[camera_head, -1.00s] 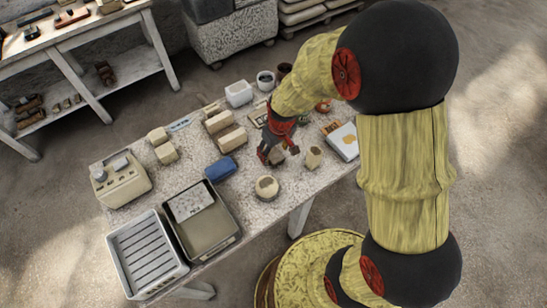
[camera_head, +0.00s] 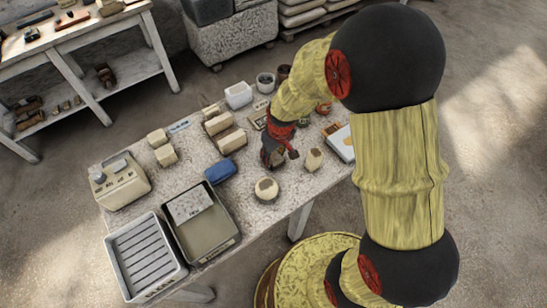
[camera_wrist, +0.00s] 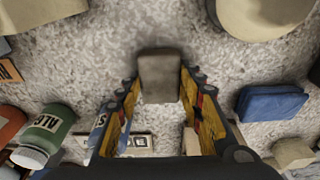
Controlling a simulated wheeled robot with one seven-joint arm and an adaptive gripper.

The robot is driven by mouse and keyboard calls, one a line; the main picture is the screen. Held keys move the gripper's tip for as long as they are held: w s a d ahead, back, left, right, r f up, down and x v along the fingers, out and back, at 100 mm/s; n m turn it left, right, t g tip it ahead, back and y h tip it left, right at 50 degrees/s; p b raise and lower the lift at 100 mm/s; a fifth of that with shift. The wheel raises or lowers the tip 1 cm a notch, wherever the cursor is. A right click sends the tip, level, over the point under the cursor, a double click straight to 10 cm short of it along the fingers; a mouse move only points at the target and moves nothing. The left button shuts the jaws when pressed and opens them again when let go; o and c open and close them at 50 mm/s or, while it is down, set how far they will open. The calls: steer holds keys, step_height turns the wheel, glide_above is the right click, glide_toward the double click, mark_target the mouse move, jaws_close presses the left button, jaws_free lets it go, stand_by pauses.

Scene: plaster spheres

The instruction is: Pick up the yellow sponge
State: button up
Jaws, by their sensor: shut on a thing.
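A dull grey-brown, sponge-like block (camera_wrist: 160,75) is between the fingertips of my gripper (camera_wrist: 158,88) in the wrist view. It looks shaded rather than bright yellow; I take it for the sponge. My gripper is shut on it, with a finger along each side. In the head view my gripper (camera_head: 277,158) is low over the right half of the speckled table (camera_head: 246,208). The block is mostly hidden there by the fingers. I cannot tell whether it is clear of the tabletop.
A blue folded cloth or sponge (camera_head: 221,170), a round cream piece (camera_head: 266,189) and a small tan piece (camera_head: 314,159) lie near my gripper. Pale blocks (camera_head: 226,141) are behind, trays (camera_head: 147,255) at front left. A green bottle (camera_wrist: 47,133) lies in the wrist view.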

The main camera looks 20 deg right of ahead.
steer(key=shift+r, duration=0.1)
steer(key=shift+r, duration=0.6)
steer(key=s+d+r+p, duration=0.1)
steer(key=s+r+p, duration=0.4)
steer(key=s+r, duration=0.6)
steer(key=shift+s+r, duration=0.3)
steer(key=shift+s, duration=1.2)
steer(key=shift+o, duration=1.4)
steer(key=c, duration=0.4)
steer(key=shift+r+p, duration=0.1)
steer(key=shift+p, duration=0.2)
steer(key=shift+c, duration=0.2)
